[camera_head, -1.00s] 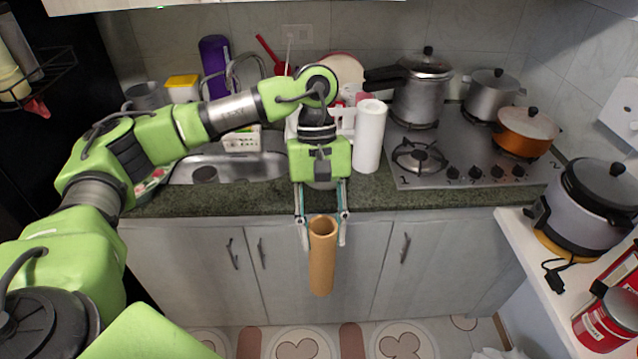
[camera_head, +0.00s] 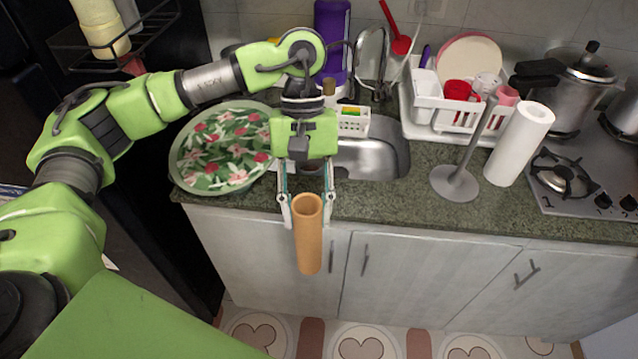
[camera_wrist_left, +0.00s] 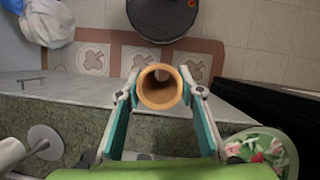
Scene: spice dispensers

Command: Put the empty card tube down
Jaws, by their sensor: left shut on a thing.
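The empty card tube (camera_head: 308,240) is a plain brown cylinder, upright, with its open top end facing up. My left gripper (camera_head: 306,210) is shut on it near its top, one finger on each side. The tube hangs in front of the counter's front edge, before the grey cabinet doors. In the left wrist view I look down into the tube's open end (camera_wrist_left: 160,88) between the gripper's two fingers (camera_wrist_left: 161,100). My right gripper is not in view.
The green counter (camera_head: 400,208) has a floral tray (camera_head: 222,150) at left, a sink (camera_head: 372,158), a metal stand (camera_head: 455,182) and a white paper roll (camera_head: 518,145). Bare counter shows between sink and stand.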

